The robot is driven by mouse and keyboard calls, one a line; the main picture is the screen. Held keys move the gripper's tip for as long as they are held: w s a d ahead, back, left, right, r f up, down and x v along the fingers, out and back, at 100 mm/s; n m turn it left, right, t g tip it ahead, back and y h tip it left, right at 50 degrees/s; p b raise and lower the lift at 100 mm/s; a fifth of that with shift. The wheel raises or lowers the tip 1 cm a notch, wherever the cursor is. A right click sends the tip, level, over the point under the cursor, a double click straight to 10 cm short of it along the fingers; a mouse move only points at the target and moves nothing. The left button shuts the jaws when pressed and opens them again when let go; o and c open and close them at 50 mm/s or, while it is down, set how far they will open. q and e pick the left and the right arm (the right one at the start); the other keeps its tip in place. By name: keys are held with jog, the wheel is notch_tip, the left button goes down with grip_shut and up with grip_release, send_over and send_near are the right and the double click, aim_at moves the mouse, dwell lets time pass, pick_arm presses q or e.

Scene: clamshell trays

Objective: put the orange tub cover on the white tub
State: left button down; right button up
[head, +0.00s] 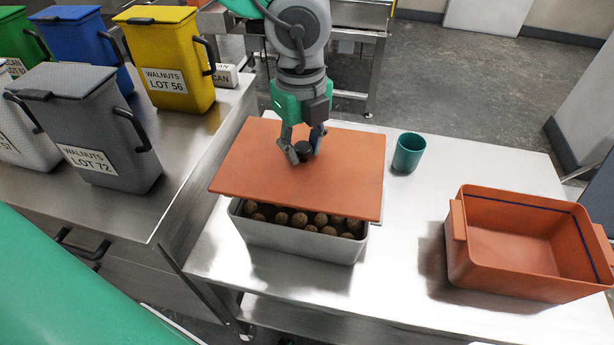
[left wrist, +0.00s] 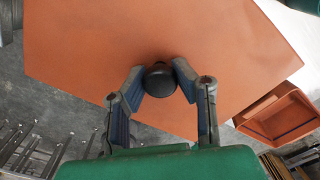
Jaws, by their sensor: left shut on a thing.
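The orange tub cover (head: 260,168) is a flat sheet with a round black knob (head: 303,150) on top. My left gripper (head: 302,148) comes down from above and is shut on the knob. The left wrist view shows the cover (left wrist: 110,40) with the fingers on both sides of the knob (left wrist: 160,80). The white tub (head: 300,245) stands on the metal table, with brown walnuts inside. The cover is over the tub, shifted toward the back and hiding much of it. Walnuts show at the front, below the cover's front edge. My right gripper is not in view.
An empty orange tub (head: 480,265) stands on the right of the table, and a teal cup (head: 408,153) behind the cover's right side. Labelled grey (head: 120,135), yellow (head: 180,50) and blue bins (head: 85,45) stand on the left counter. Bare table lies around the cup.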

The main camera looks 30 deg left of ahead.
pick_arm(q)
jog(key=f, duration=0.2)
jog(key=shift+a+f, duration=0.25)
jog(key=shift+f, duration=0.1)
jog(key=f+b, duration=0.1)
jog(key=f, duration=0.1)
jog(key=d+f, duration=0.1)
jog(key=f, duration=0.1)
jog(key=shift+f+b, duration=0.15)
jog(key=shift+b, duration=0.25)
jog(key=c, duration=1.3)
grip_release()
jog(key=shift+a, duration=0.15)
jog(key=p, duration=0.3)
send_near(305, 146)
notch_tip(305, 146, down, 6)
jog(key=shift+a+f, duration=0.1)
jog(key=shift+r, duration=0.4)
jog(key=shift+d, duration=0.25)
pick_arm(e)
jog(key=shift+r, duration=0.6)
